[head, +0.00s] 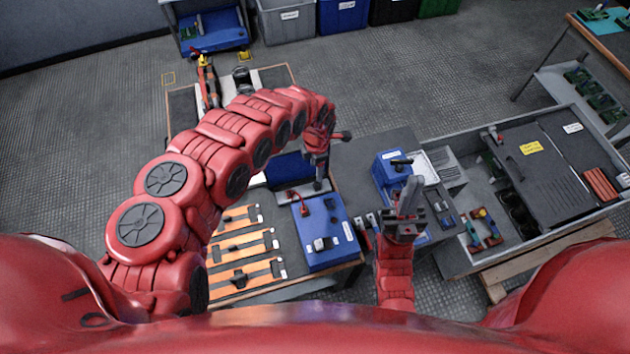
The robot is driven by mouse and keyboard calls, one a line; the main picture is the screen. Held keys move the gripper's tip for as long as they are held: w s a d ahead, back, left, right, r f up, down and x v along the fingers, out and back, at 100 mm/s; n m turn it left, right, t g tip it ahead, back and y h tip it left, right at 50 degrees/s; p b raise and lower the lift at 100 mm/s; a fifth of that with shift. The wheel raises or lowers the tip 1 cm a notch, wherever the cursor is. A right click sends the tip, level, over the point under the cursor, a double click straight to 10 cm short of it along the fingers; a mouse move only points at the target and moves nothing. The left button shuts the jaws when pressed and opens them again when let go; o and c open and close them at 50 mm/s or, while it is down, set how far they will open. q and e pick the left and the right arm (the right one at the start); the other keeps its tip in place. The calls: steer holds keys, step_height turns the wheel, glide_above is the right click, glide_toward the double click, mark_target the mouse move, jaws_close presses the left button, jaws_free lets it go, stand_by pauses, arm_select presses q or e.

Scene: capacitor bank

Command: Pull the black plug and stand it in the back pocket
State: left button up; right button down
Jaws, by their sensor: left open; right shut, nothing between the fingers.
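A blue box (335,256) sits on the bench below my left gripper. A black plug-like piece (323,243) stands on its top, and a red lead (304,205) is at its back left. I cannot tell for certain which black piece is the plug. My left gripper (330,162) is open and empty, above and behind the box's back edge. My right gripper (410,192) is shut and empty, to the right of the box. A grey strip (290,194) lies behind the box, partly hidden by my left arm; I cannot make out a back pocket.
Orange-and-black strapped strips (240,245) lie left of the box. A second blue box (391,168) stands right, near a grey cart (455,262) with a dark panel (560,180). My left arm covers much of the bench's back.

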mark_target(317, 183)
arm_select(q)
steer(key=shift+d, duration=0.1)
steer(key=shift+f+b, duration=0.55)
step_height(317, 183, down, 7)
steer(key=b, duration=0.5)
steer(key=shift+r, duration=0.15)
steer(key=shift+f+b, duration=0.55)
steer(key=shift+f, duration=0.05)
steer(key=shift+r+p, duration=0.1)
steer(key=shift+p, duration=0.3)
jaws_close()
